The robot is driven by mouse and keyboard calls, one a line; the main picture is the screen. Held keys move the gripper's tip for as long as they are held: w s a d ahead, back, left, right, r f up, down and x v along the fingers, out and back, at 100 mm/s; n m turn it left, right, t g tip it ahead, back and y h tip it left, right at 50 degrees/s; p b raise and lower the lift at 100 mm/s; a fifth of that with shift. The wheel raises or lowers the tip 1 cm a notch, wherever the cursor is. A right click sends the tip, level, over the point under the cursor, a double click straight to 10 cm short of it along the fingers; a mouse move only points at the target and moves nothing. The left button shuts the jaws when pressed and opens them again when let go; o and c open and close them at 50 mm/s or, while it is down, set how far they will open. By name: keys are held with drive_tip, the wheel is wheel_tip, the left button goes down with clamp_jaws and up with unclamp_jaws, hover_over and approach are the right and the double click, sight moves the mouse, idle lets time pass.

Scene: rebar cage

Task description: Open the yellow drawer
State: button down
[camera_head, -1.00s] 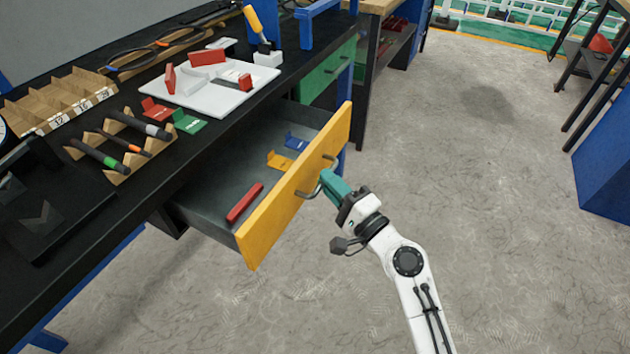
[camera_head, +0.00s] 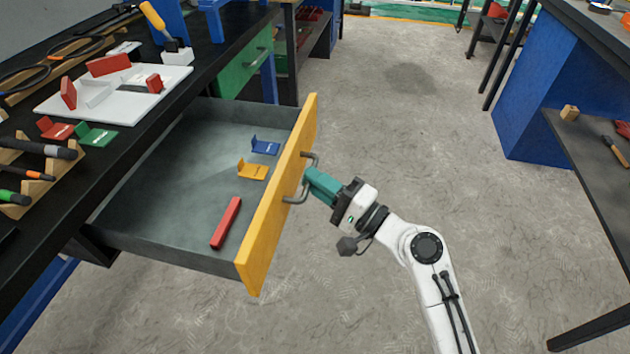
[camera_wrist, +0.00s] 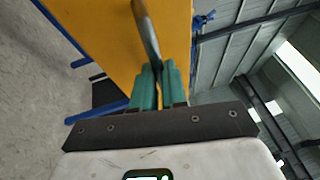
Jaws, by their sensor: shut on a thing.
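The yellow drawer (camera_head: 278,200) stands pulled well out from the black workbench, its grey inside showing. Its front carries a grey bar handle (camera_head: 305,186); the handle also shows in the wrist view (camera_wrist: 146,34). My gripper (camera_head: 308,182) is shut on this handle, with its teal fingers on either side of the bar. In the wrist view my gripper (camera_wrist: 157,80) sits close to the yellow front. A red bar (camera_head: 226,222), a yellow bracket (camera_head: 252,170) and a blue bracket (camera_head: 265,146) lie in the drawer.
The black bench top (camera_head: 60,185) holds a white tray (camera_head: 60,108), red and green pieces and tools. A green drawer (camera_head: 243,65) behind is shut. Open grey floor (camera_head: 430,140) lies to the right. A blue cabinet and dark shelf (camera_head: 590,150) stand at the right edge.

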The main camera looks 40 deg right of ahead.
drive_tip(key=c, duration=1.2)
unclamp_jaws()
drive_tip(key=shift+o, duration=0.2)
drive_tip(key=b+v, duration=0.1)
drive_tip(key=v, duration=0.9)
drive_tip(key=shift+s+f+b, duration=0.2)
drive_tip(key=shift+s+b, duration=0.1)
drive_tip(key=shift+s, duration=0.05)
drive_tip(key=shift+d, duration=0.1)
drive_tip(key=s+a+f+n+g, duration=0.35)
drive_tip(key=f+n+g, duration=0.25)
drive_tip(key=f, duration=0.3)
drive_tip(key=s+a+f+n+g, duration=0.2)
drive_tip(key=a+f+n+g, duration=0.4)
drive_tip(key=f, duration=0.3)
drive_tip(key=s+d+f+n+g+h, duration=0.35)
drive_tip(key=s+d+g, duration=0.2)
drive_tip(key=s, duration=0.25)
wheel_tip(320, 180, up, 20)
drive_tip(key=h+p, duration=0.1)
drive_tip(key=p, duration=1.8)
drive_tip(key=shift+g, duration=0.45)
